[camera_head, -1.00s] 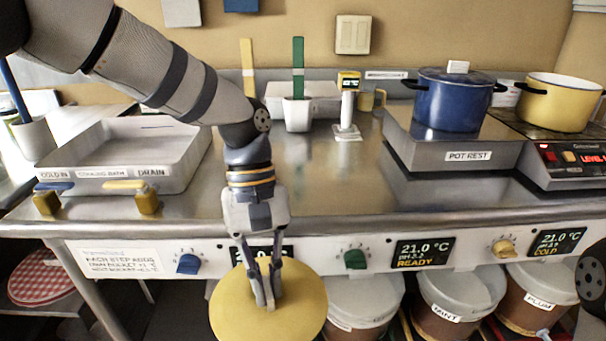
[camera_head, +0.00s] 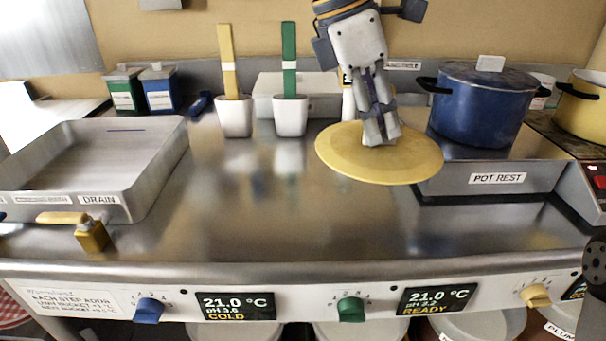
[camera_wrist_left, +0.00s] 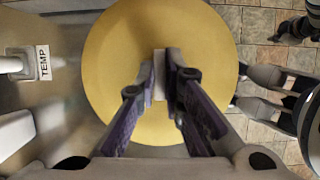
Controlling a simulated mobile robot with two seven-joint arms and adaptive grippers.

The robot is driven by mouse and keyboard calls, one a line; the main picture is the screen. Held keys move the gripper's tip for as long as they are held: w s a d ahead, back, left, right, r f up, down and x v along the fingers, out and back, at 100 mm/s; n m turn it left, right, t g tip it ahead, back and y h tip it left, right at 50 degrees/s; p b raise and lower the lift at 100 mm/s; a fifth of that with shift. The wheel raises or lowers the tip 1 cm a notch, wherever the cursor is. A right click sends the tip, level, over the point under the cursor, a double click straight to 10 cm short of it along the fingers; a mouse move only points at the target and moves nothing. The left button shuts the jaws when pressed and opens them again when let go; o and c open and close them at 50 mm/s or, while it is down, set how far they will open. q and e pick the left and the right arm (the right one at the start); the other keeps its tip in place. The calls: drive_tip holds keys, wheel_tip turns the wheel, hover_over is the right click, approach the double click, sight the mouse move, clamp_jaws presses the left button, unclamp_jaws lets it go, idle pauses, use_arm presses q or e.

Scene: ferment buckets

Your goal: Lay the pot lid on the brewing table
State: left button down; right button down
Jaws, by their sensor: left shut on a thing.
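The pot lid (camera_head: 410,168) is a round yellow disc. My left gripper (camera_head: 380,138) is shut on its grip, with the disc below the fingers. In the head view the lid appears in front of the blue pot's stand, raised. The left wrist view shows the lid (camera_wrist_left: 110,60) with steel tabletop on its left and floor tiles on its right, so it hangs over the front edge area. The brewing table (camera_head: 270,215) is bare steel in the middle. My right gripper (camera_wrist_left: 238,87) shows beside the lid in the left wrist view, fingers apart and empty.
A blue lidded pot (camera_head: 475,110) stands on the pot rest (camera_head: 500,178), with a yellow pot (camera_head: 582,100) at the far right. A grey basin (camera_head: 150,175) with a tap stands left. Two white cups (camera_head: 235,118) hold coloured paddles at the back. The centre steel is clear.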

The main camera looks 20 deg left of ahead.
sight(322, 132)
use_arm(q)
drive_tip(key=a+f, duration=0.1)
drive_tip(key=a, duration=0.1)
drive_tip(key=w+a+f, duration=0.1)
drive_tip(key=a, duration=0.2)
drive_tip(key=a+f, duration=0.1)
drive_tip(key=a, duration=0.2)
drive_tip(key=shift+w+f, duration=0.15)
drive_tip(key=shift+w, duration=0.15)
drive_tip(key=a+f, duration=0.2)
drive_tip(key=w+a+f, duration=0.1)
drive_tip(key=a+f, duration=0.1)
drive_tip(key=f, duration=0.1)
drive_tip(key=shift+a, duration=0.2)
drive_tip(key=shift+w+a+f, duration=0.1)
drive_tip(key=shift+a+f, duration=0.1)
drive_tip(key=shift+f, duration=0.05)
drive_tip(key=f, duration=0.2)
drive_tip(key=a+f, duration=0.1)
drive_tip(key=f, duration=0.1)
drive_tip(key=shift+w, duration=0.15)
drive_tip(key=c, duration=1.7)
unclamp_jaws()
drive_tip(key=shift+d, duration=0.1)
drive_tip(key=v, duration=1.2)
